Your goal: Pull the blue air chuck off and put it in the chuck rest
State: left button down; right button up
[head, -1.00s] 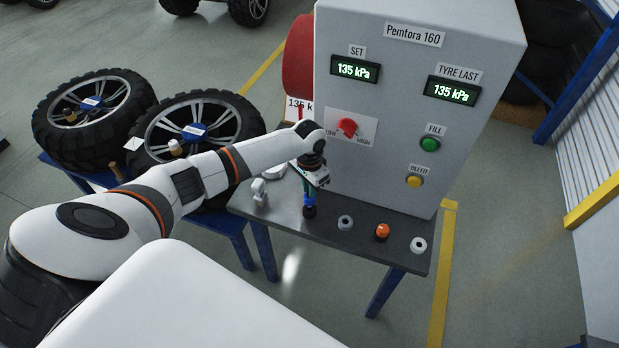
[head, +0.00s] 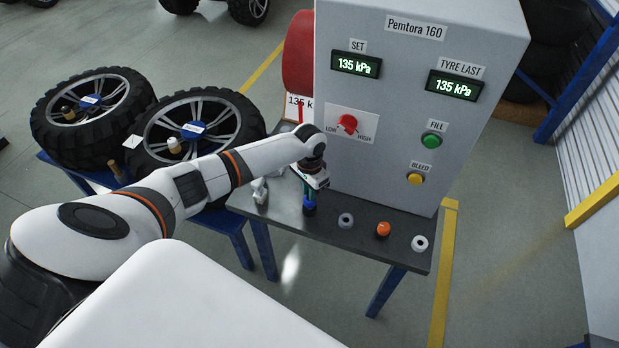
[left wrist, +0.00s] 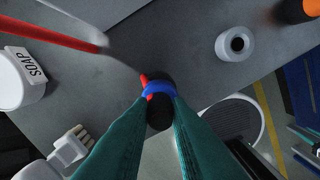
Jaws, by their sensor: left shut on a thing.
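My left gripper (head: 310,196) points down over the left part of the dark bench top and is shut on the blue air chuck (head: 309,207). In the left wrist view the chuck (left wrist: 160,88) shows a blue band on a black body between the teal fingers, with a red hose piece beside it. The chuck looks upright and low over the bench; I cannot tell whether it touches the bench or sits in a holder. My right gripper is not in view.
An orange knob-like piece (head: 383,229) and a white ring (head: 420,243) stand further right on the bench (head: 330,236). The grey tester cabinet (head: 400,130) rises behind. A white soap container (left wrist: 20,78) and a small white hand-like piece (left wrist: 70,148) are nearby. Two wheels (head: 95,115) lie at left.

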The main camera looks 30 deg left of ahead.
pick_arm(q)
jog(key=shift+f+b, duration=0.35)
jog(key=shift+f, duration=0.3)
jog(key=c, duration=1.3)
grip_release()
